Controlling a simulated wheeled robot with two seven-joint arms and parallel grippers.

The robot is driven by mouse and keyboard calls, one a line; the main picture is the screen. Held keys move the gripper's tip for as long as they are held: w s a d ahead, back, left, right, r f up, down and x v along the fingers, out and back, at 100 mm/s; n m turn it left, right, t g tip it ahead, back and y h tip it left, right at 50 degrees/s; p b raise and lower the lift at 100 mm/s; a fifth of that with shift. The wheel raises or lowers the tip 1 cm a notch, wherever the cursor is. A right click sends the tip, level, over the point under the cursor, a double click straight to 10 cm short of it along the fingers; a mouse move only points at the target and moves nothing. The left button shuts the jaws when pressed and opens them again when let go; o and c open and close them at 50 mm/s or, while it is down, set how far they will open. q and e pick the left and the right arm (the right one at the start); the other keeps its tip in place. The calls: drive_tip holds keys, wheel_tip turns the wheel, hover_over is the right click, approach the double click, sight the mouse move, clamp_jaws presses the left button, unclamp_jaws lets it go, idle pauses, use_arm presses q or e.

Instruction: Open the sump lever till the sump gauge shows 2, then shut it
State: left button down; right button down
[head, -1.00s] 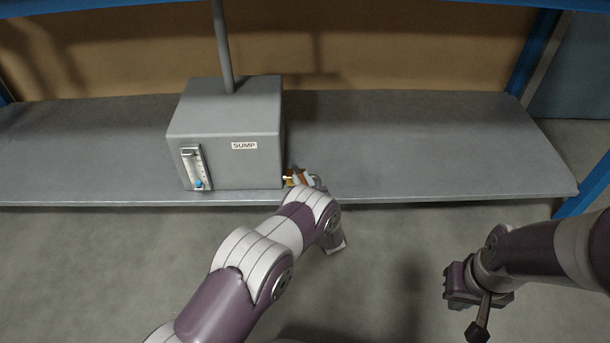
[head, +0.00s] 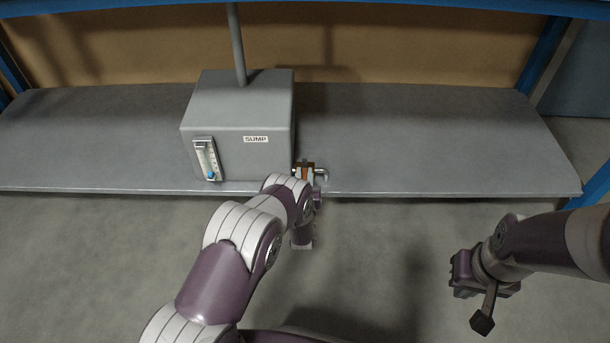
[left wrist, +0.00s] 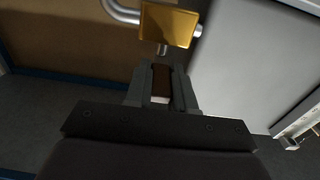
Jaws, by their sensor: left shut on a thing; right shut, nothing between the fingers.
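The grey sump box (head: 237,125) stands on the shelf, with a SUMP label on its front. Its upright gauge (head: 206,160) is at the front's left side. The gauge's blue float (head: 211,176) sits near the bottom; the scale figures are too small to read. A brass valve (head: 306,168) is at the box's lower right; its brass body (left wrist: 172,25) shows in the left wrist view. My left gripper (left wrist: 162,85) is shut on the brown sump lever (left wrist: 161,80) below that body. In the head view my left arm partly hides the lever. My right gripper (head: 483,322) is shut and empty, well to the right.
The grey shelf (head: 430,140) is clear to the right of the box. A grey pipe (head: 236,45) rises from the box top. Blue uprights (head: 543,55) frame the shelf. A short bent pipe (head: 321,174) sticks out right of the valve. Open floor lies in front.

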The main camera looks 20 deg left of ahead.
use_arm(q)
drive_tip(key=c, duration=1)
unclamp_jaws()
drive_tip(key=shift+o, duration=0.2)
drive_tip(key=shift+s, duration=0.1)
drive_tip(key=shift+s+d+r+p, duration=0.1)
drive_tip(key=shift+s+p, duration=0.2)
drive_tip(key=shift+p, duration=0.1)
drive_tip(key=p+v, duration=0.5)
drive_tip(key=v, duration=0.7)
